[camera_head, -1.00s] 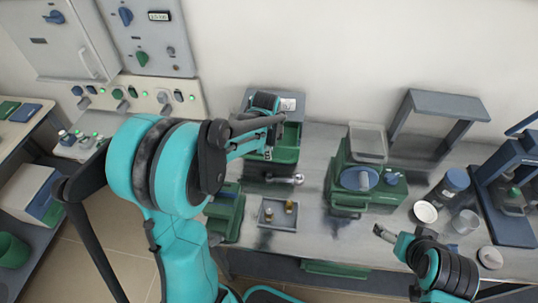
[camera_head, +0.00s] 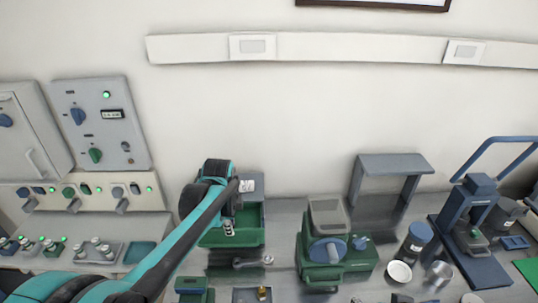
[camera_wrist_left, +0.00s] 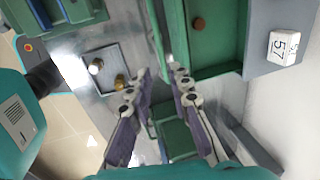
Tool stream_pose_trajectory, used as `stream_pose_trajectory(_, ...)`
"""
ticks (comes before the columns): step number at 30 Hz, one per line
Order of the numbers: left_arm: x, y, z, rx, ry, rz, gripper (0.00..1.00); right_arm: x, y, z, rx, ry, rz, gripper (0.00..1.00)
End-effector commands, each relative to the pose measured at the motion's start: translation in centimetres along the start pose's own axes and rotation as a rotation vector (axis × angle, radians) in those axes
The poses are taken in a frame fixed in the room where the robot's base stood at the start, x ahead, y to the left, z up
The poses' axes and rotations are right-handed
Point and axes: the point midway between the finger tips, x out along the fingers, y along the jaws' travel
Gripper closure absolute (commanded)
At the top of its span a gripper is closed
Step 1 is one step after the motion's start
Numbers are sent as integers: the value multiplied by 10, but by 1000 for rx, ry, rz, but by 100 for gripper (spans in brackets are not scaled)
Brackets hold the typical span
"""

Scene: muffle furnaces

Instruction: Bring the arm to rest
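My left arm (camera_head: 178,245) comes in from the lower left of the head view and reaches over the bench. Its dark wrist end (camera_head: 214,177) is above the back left of a green tray (camera_head: 250,237); its fingers are hard to make out there. In the left wrist view my left gripper (camera_wrist_left: 158,82) has its two fingers apart with nothing between them. My right gripper cannot be made out; at most a dark sliver shows at the bottom edge of the head view.
A green machine with a blue knob (camera_head: 335,250) stands right of the tray. Behind it is a grey stand (camera_head: 395,164). A blue press (camera_head: 470,225) and small vessels are farther right. Control panels (camera_head: 102,125) are at left. A small tray (camera_wrist_left: 118,62) holds small brass pieces.

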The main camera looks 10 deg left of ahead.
Motion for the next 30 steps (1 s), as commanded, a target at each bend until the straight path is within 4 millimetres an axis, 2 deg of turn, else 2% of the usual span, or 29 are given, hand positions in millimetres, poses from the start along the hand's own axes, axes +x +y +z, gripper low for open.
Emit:
stream_pose_trajectory(4, -3, 7, -1, -39, 4, -12, 80, 2, 0, 1, 0, 0, 0, 10)
stream_pose_trajectory(7, -10, 21, -4, -135, 15, -42, 80, 6, 0, 4, 0, 0, 0, 10)
stream_pose_trajectory(16, -25, 90, -14, -614, 120, -169, 80, 20, 0, 15, 0, 0, 0, 10)
stream_pose_trajectory(24, -15, 150, -19, -1041, 276, -235, 80, 33, 0, 23, 0, 0, 0, 10)
stream_pose_trajectory(30, -4, 176, -20, -1249, 370, -245, 80, 38, 0, 27, 0, 0, 0, 10)
